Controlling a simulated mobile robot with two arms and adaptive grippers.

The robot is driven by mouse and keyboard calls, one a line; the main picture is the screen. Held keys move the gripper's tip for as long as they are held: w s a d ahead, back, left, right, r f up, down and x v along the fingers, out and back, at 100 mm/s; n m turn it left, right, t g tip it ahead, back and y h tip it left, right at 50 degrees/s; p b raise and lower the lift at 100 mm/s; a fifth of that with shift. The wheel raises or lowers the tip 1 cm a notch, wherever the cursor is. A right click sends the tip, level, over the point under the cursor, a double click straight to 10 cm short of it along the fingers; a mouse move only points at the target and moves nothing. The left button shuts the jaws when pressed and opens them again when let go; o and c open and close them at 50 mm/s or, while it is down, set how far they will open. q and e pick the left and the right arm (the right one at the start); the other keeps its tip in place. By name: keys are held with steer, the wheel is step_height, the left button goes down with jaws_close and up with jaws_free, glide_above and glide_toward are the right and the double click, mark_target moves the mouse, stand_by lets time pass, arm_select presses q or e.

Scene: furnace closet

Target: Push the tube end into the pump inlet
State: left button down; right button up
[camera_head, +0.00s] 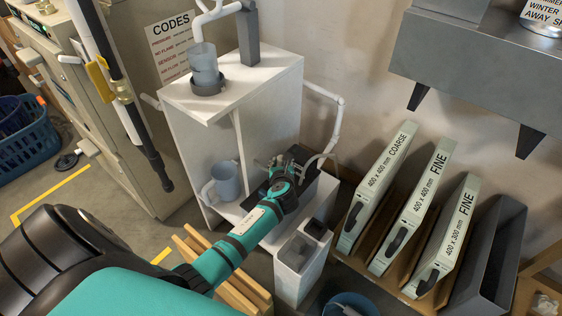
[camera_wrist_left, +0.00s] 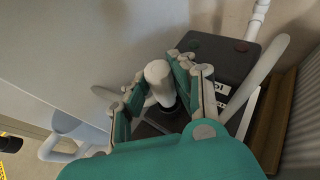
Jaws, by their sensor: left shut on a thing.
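My left gripper (camera_head: 281,166) reaches into the white shelf unit's lower right side, over the dark pump (camera_head: 303,156). In the left wrist view its two fingers (camera_wrist_left: 158,93) are shut on a pale, rounded tube end (camera_wrist_left: 158,72). The tube end stands close above a dark round part on the pump, probably the inlet; I cannot tell whether it is inside it. The pump in the wrist view (camera_wrist_left: 222,58) has a red and a green button and a white label. Pale tubing (camera_wrist_left: 262,72) shows on the right. My right gripper is not in view.
A grey-blue jug (camera_head: 226,180) stands left of the gripper in the white unit (camera_head: 185,130). A white pipe (camera_head: 338,120) runs down the wall. Labelled filters (camera_head: 378,185) stand at right. A white bin (camera_head: 297,258) is in front. A blue basket (camera_head: 28,140) is far left.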

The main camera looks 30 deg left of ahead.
arm_select(q)
steer(key=shift+f, duration=0.45)
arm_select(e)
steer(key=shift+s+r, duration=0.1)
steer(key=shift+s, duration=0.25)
arm_select(q)
steer(key=shift+f+b, duration=0.6)
steer(key=shift+f, duration=0.1)
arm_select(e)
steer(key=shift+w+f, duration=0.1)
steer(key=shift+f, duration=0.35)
arm_select(q)
steer(key=c, duration=1)
jaws_free()
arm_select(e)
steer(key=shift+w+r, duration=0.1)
